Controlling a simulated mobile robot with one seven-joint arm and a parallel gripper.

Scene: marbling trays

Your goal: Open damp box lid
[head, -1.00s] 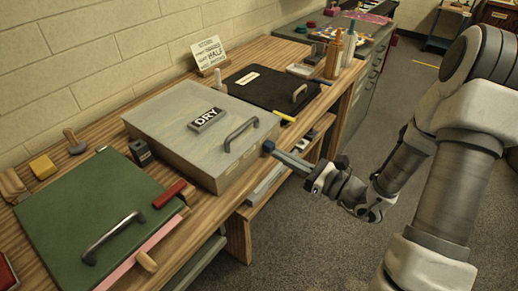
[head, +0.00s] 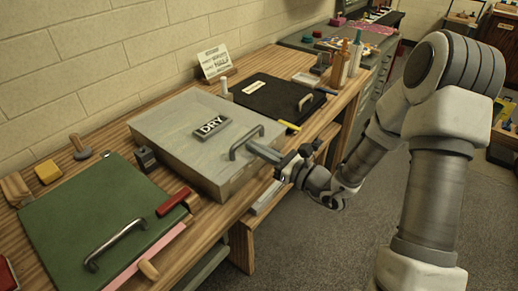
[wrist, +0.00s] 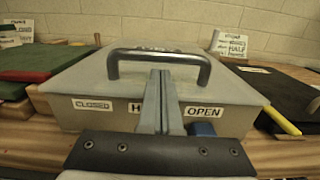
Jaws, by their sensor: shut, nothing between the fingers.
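A large flat grey box (head: 160,138) stands on the wooden bench with its lid down. A dark plaque reading DRY (head: 212,126) lies on top. A metal bar handle (head: 240,140) is at the lid's front edge, also in the wrist view (wrist: 190,58). The box front carries labels CLOSED (wrist: 92,104) and OPEN (wrist: 204,111), with one between them partly hidden by my fingers. A blue block (wrist: 202,130) sits just below OPEN. My gripper (wrist: 162,74) is shut and empty, its fingertips at the handle's middle; I cannot tell whether they touch it.
A green board (head: 75,215) with a metal handle and a red-handled tool (head: 174,201) lie left of the box. A black lidded tray (head: 262,98) and a yellow stick (head: 290,126) are to the right. Bottles (head: 340,66) stand farther back. The floor before the bench is clear.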

